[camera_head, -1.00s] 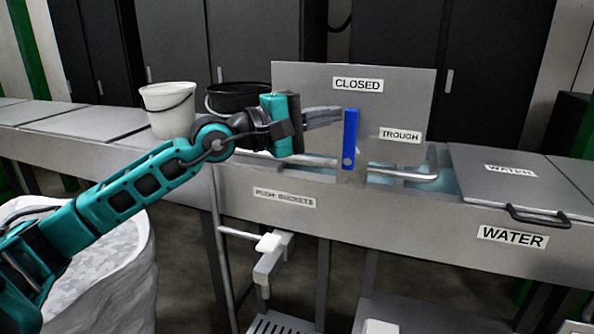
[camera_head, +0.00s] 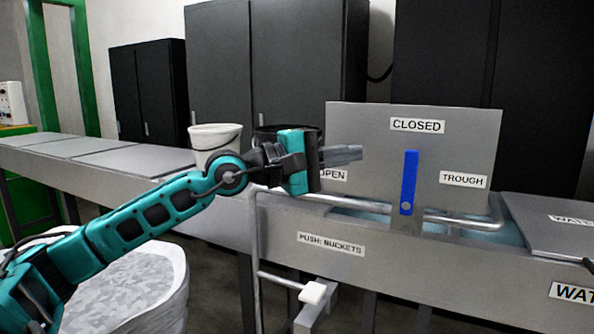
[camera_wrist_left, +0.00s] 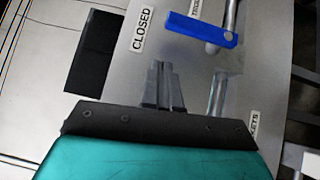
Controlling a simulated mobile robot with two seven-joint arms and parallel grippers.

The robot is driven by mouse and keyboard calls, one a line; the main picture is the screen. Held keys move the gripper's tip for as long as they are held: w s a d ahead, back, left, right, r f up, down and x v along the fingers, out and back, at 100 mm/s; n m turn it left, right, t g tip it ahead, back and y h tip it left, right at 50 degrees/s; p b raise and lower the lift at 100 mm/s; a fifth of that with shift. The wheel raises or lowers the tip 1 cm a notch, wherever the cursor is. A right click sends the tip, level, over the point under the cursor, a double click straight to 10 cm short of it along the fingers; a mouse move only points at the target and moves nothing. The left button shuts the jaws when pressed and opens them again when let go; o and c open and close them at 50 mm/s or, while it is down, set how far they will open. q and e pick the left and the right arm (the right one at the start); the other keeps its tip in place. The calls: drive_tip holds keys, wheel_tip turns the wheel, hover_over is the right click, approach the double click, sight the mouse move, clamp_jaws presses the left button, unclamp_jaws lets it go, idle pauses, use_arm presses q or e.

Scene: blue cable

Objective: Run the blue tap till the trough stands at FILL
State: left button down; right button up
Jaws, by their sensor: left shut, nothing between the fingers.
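The blue tap lever (camera_head: 408,182) stands upright on the grey panel (camera_head: 360,130), under the CLOSED label (camera_head: 417,126). The OPEN label (camera_head: 332,175) is to its left and the TROUGH label (camera_head: 463,179) to its right. My left gripper (camera_head: 358,154) is shut and empty, apart from the lever on its left, above the OPEN label. In the left wrist view the shut fingers (camera_wrist_left: 160,72) point at the panel and the blue lever (camera_wrist_left: 200,28) lies beyond them. Bluish water (camera_head: 510,236) shows in the trough; I see no FILL mark.
A metal pipe (camera_head: 465,222) runs along the trough behind the lever. A white bucket (camera_head: 214,140) and a black bucket (camera_head: 290,130) stand left of the panel. A white pedal (camera_head: 312,293) sits below the PUSH: BUCKETS label. A pale round container (camera_head: 145,280) is at lower left.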

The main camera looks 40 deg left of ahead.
use_arm(q)
drive_tip(key=b+v, duration=0.6)
drive_tip(key=v, duration=0.1)
drive_tip(key=shift+r, duration=0.25)
use_arm(e)
drive_tip(key=shift+y, duration=0.4)
drive_tip(key=shift+w+a+f, duration=0.5)
drive_tip(key=shift+f, duration=0.25)
drive_tip(key=shift+w+a+f, duration=0.45)
drive_tip(key=shift+a+f, duration=0.05)
drive_tip(key=shift+f, duration=0.2)
use_arm(q)
drive_tip(key=shift+s, duration=0.15)
